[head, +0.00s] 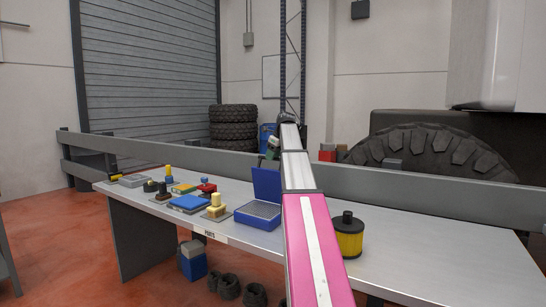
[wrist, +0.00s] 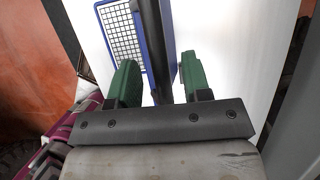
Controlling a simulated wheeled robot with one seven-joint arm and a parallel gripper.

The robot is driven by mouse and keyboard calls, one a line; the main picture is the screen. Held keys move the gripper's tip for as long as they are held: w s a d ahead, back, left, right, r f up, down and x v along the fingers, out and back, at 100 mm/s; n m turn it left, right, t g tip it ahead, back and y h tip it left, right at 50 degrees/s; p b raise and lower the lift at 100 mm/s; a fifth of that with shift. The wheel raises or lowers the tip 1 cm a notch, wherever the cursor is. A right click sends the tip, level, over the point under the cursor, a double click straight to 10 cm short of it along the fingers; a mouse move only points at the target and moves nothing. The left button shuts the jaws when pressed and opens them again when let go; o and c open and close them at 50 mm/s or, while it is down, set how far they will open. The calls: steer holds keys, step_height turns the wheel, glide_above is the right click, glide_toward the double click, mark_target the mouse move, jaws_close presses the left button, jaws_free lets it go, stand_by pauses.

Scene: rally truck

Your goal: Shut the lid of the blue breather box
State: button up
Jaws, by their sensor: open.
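The blue breather box (head: 258,222) sits on the grey table with its lid (head: 267,184) standing up, open, at its far edge. In the wrist view the box (wrist: 98,8) shows at upper left, with a white grid inside a blue rim. The lid (wrist: 169,32) shows there nearly edge-on, as a narrow blue strip. My gripper (wrist: 158,62) is open, its two green fingers apart. A dark bar crosses the view between them. In the head view my gripper (head: 272,148) shows small, above and behind the lid, partly hidden by my arm.
A yellow and black filter (head: 349,239) stands right of my arm. Left of the box are a yellow part on a plate (head: 216,209), a blue block (head: 189,203) and several small parts. A grey rail (head: 420,192) runs behind the table. The table's right side is mostly clear.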

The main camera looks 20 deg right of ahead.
jaws_close()
steer(key=shift+s, duration=0.1)
